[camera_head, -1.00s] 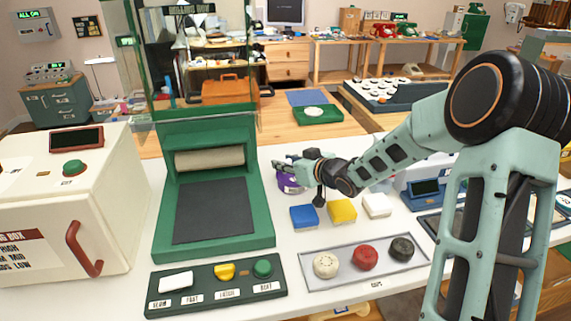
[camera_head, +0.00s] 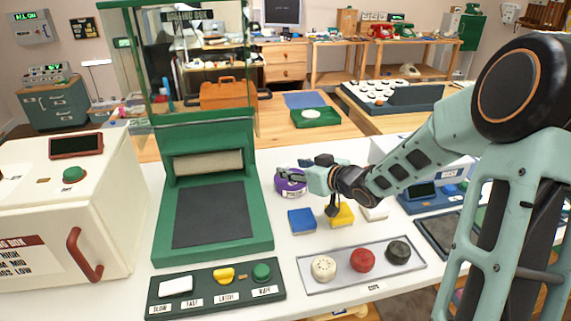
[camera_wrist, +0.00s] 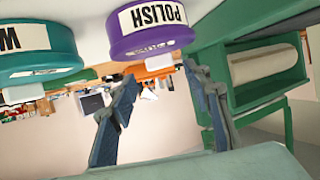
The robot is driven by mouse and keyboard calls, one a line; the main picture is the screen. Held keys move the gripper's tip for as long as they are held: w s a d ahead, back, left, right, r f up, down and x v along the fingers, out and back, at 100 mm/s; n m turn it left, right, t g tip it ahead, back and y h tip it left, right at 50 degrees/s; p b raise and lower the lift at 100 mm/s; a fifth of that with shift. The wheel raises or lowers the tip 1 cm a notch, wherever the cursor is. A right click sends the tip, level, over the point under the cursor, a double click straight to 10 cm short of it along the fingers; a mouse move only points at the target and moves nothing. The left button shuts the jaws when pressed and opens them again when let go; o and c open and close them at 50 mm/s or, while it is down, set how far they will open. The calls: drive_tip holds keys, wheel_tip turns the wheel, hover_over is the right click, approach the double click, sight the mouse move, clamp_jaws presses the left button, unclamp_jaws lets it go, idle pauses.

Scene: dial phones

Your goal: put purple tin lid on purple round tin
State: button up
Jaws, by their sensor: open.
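A purple round tin (camera_head: 291,186) stands on the white table right of the green press, partly hidden by my gripper. It also shows in the wrist view, labelled POLISH (camera_wrist: 150,22), upside down at the top. I cannot make out a separate purple lid. My gripper (camera_head: 290,174) is open, with its fingers at the tin's upper part in the head view. In the wrist view its two fingers (camera_wrist: 160,88) are spread with nothing seen between them. A teal tin (camera_wrist: 38,50) is beside the purple one in the wrist view.
The green press (camera_head: 213,212) is close on the left. Blue (camera_head: 301,221) and yellow (camera_head: 341,215) blocks lie in front of my gripper, with a white one (camera_head: 374,213) partly under my arm. A grey tray (camera_head: 312,286) with three round pieces is nearer. A cream box (camera_head: 70,205) stands far left.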

drive_tip(key=p+v, duration=0.1)
drive_tip(key=v, duration=0.5)
drive_tip(key=shift+s+d, duration=0.1)
drive_tip(key=shift+d, duration=0.05)
